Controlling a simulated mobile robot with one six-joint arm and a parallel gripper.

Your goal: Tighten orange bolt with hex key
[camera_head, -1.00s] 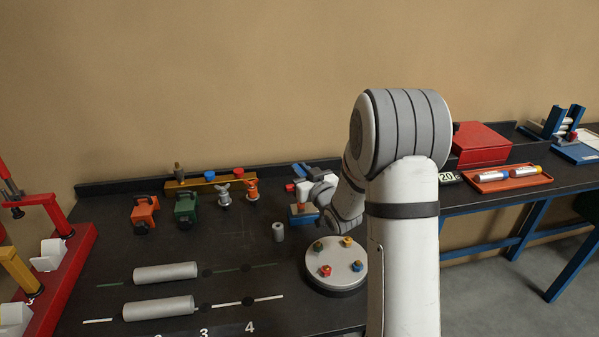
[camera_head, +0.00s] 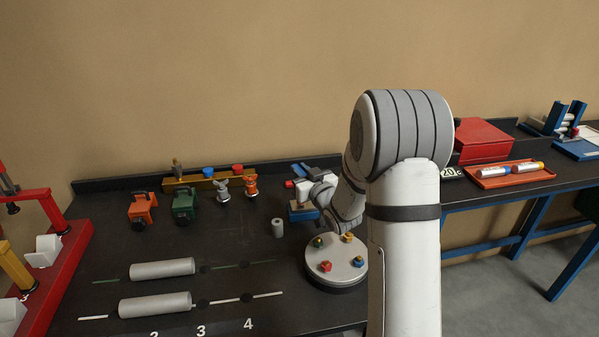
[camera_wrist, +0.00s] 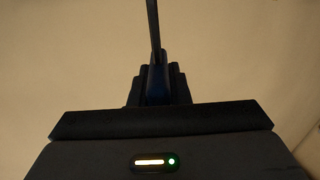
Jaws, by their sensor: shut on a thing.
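The round pale plate (camera_head: 340,280) stands on the bench and carries small coloured bolts. An orange-yellow bolt (camera_head: 347,237) sits at its back right edge; its exact colour is hard to tell at this size. My gripper (camera_wrist: 155,88) is shut on a dark blue handle with a thin dark shaft, seemingly the hex key (camera_wrist: 153,30), pointing up in the wrist view. In the head view my gripper (camera_head: 302,188) is behind the plate, apart from the bolts and partly hidden by my arm. The key's tip is not clear there.
A blue block (camera_head: 303,214) stands below my gripper. A small grey cylinder (camera_head: 277,228) is left of the plate. Two grey rollers (camera_head: 155,305) lie front left. Orange (camera_head: 142,208) and green (camera_head: 184,206) items stand further back. A red tray (camera_head: 510,180) is at right.

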